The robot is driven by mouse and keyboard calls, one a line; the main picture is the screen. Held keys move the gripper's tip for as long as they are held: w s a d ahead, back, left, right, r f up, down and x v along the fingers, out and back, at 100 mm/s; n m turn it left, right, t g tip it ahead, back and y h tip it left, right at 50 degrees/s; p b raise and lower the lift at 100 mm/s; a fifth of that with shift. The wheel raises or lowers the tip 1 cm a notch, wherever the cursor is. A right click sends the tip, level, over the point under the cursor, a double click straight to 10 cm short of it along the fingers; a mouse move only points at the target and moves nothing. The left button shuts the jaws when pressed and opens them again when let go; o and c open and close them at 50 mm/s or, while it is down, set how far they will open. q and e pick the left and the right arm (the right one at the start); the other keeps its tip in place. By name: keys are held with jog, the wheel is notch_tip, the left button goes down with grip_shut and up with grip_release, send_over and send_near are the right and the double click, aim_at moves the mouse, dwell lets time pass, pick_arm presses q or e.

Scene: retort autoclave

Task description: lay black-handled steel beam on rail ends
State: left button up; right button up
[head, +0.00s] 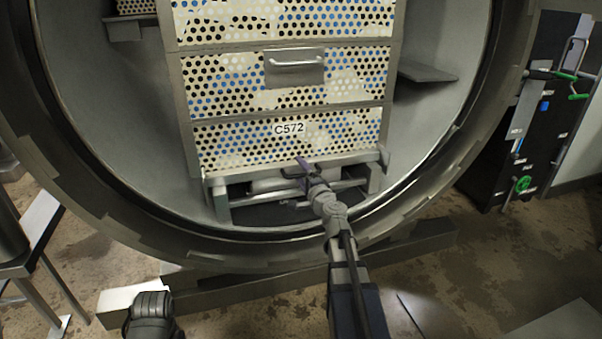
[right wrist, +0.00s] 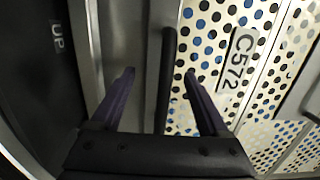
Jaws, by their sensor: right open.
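The steel beam (head: 345,160) lies level across the front foot of the basket stack, at the ends of the rails (head: 222,205). In the right wrist view the beam (right wrist: 131,35) runs up the picture, with its black handle (right wrist: 167,75) beside it. My right gripper (head: 306,171) is at the middle of the beam. In the right wrist view the gripper (right wrist: 160,85) is open, one finger on each side of the black handle, with gaps to both. The exact contact of beam and rail ends is too small to tell.
The perforated basket stack (head: 285,100) labelled C572 stands inside the round autoclave mouth (head: 110,190). A grey side ledge (head: 428,73) juts out inside, right of the stack. A dark valve panel (head: 520,130) stands at the right. A metal stand (head: 40,235) is at the left.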

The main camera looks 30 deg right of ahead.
jog(key=shift+s, duration=0.15)
jog(key=s+a, duration=0.1)
jog(key=s, duration=0.6)
jog(key=shift+s, duration=0.25)
